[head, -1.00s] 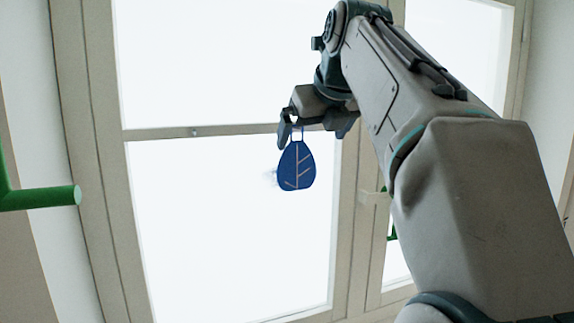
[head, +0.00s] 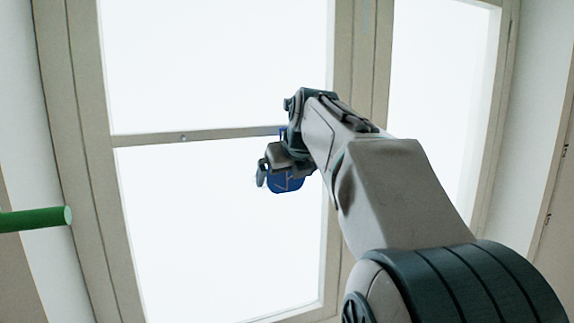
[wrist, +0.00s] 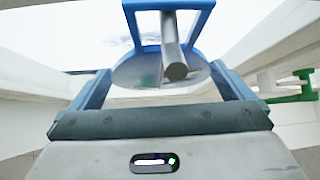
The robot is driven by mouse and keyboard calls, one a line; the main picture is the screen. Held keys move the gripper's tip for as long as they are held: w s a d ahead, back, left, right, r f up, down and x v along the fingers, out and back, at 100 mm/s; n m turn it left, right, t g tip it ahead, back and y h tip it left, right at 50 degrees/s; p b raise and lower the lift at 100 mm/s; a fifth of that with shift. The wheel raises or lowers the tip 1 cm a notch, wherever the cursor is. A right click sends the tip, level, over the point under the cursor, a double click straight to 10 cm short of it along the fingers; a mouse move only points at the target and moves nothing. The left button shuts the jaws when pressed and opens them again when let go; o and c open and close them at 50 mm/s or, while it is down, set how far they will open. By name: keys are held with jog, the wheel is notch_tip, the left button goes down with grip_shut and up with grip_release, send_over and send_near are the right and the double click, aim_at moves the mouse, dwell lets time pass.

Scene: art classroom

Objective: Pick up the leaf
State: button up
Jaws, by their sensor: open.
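A grey rod end (wrist: 175,70) sticks out toward the camera at the loop. My gripper is open, with one finger (wrist: 93,91) left of the leaf and the other (wrist: 230,82) right of it. I cannot tell whether either finger touches the leaf.
A pale window frame (head: 345,60) and its crossbar (head: 190,136) lie behind the leaf. A green bar (head: 35,219) juts in from the left. Green fittings (wrist: 290,98) show at the right of the wrist view. Open space lies left of the gripper.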

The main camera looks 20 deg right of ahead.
jog(key=shift+w+f, duration=0.25)
jog(key=shift+w, duration=0.05)
jog(key=c, duration=1.1)
jog(key=shift+o, duration=0.2)
jog(key=shift+s, duration=0.1)
jog(key=shift+r, duration=0.25)
jog(key=shift+r+b, duration=0.3)
jog(key=shift+r, duration=0.25)
jog(key=s+a+b, duration=0.1)
jog(key=s+b, duration=0.5)
jog(key=s, duration=1.2)
jog(key=shift+a, duration=0.3)
